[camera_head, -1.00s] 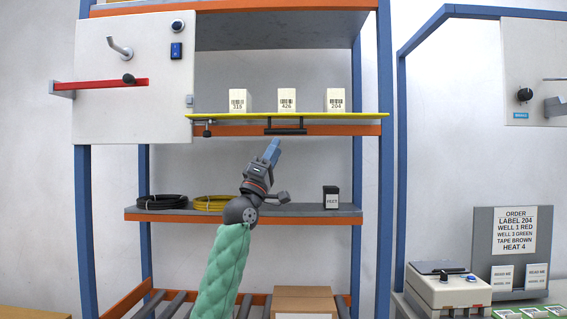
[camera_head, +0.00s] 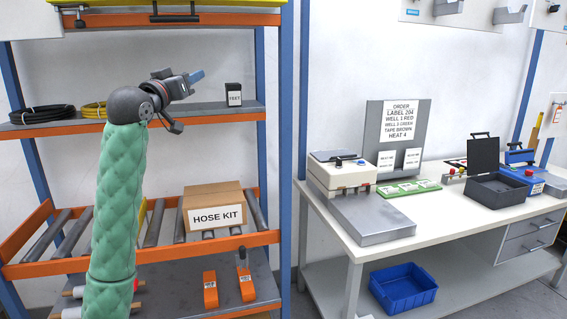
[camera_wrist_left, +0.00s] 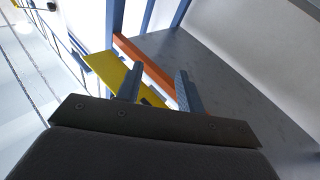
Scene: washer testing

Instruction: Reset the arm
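My left arm rises in a green padded sleeve in front of the shelf rack. Its gripper (camera_head: 196,77) points right and a little up, level with the rack's middle shelf, and holds nothing that I can see. In the left wrist view its two blue fingers (camera_wrist_left: 155,88) stand apart with nothing between them. Beyond the fingers there I see a yellow panel edge (camera_wrist_left: 118,75) and an orange beam (camera_wrist_left: 145,62). My right arm and gripper are not in view.
The middle shelf (camera_head: 200,112) holds black hose (camera_head: 42,114), yellow hose (camera_head: 94,110) and a black box (camera_head: 233,94). A HOSE KIT carton (camera_head: 213,207) sits on rollers below. Right, a workbench (camera_head: 420,205) carries a white device (camera_head: 342,171); a blue bin (camera_head: 403,287) stands below.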

